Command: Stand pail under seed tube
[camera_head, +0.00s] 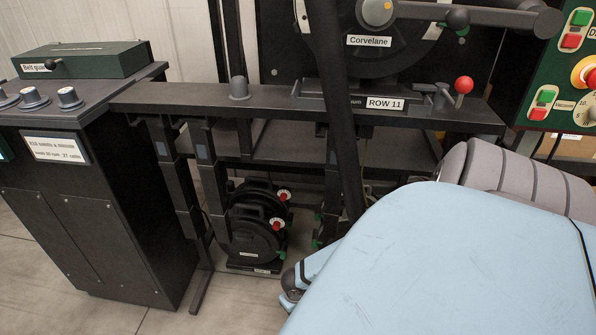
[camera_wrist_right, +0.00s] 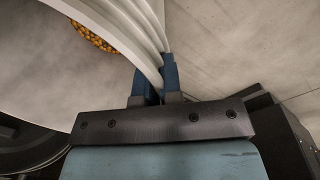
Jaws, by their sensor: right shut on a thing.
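The white pail (camera_wrist_right: 128,40) fills the upper left of the right wrist view. Its curved, ribbed wall runs down to my fingers, and a patch of orange-yellow seeds (camera_wrist_right: 95,36) shows inside. My right gripper (camera_wrist_right: 155,80) has its blue fingers shut on the pail's edge. The pail does not show in the head view. There, a dark bar or tube (camera_head: 337,110) slants down in front of the bench, but I cannot tell whether it is the seed tube. My left gripper is not in view.
A dark bench (camera_head: 275,103) labelled ROW 11 carries a red-knobbed lever (camera_head: 464,86). Black round units (camera_head: 254,232) stand on the floor beneath. A dark cabinet (camera_head: 90,200) stands left, a green control panel (camera_head: 545,103) right. My pale blue arm hides the lower right.

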